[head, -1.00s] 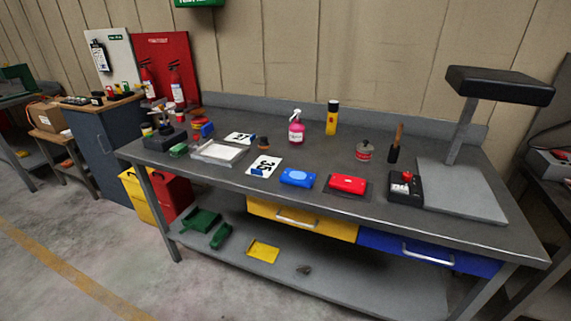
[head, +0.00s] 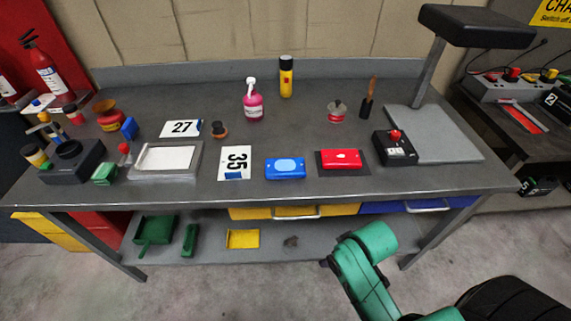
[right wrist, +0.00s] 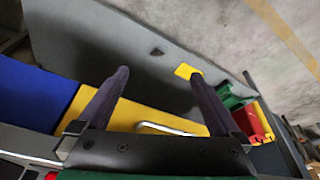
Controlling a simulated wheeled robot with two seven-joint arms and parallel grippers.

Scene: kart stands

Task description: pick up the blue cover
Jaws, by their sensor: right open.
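The blue cover (head: 285,169) lies flat near the front edge of the grey workbench (head: 300,196), with a lighter blue oval on top. It sits between the card marked 35 and the red cover (head: 341,159) on its dark mat. My right arm comes in at the lower right in the head view, below the bench front; its gripper is not clear there. In the right wrist view my right gripper (right wrist: 158,85) shows two dark fingers spread wide with nothing between them, in front of the yellow drawer (right wrist: 130,115). The left gripper is not in view.
Cards 27 (head: 181,128) and 35 (head: 235,162), a white-lined tray (head: 166,159), a pink spray bottle (head: 253,104) and a black box with a red button (head: 395,148) stand around. A lower shelf (head: 213,250) holds green and yellow items. A padded stand (head: 430,125) is at right.

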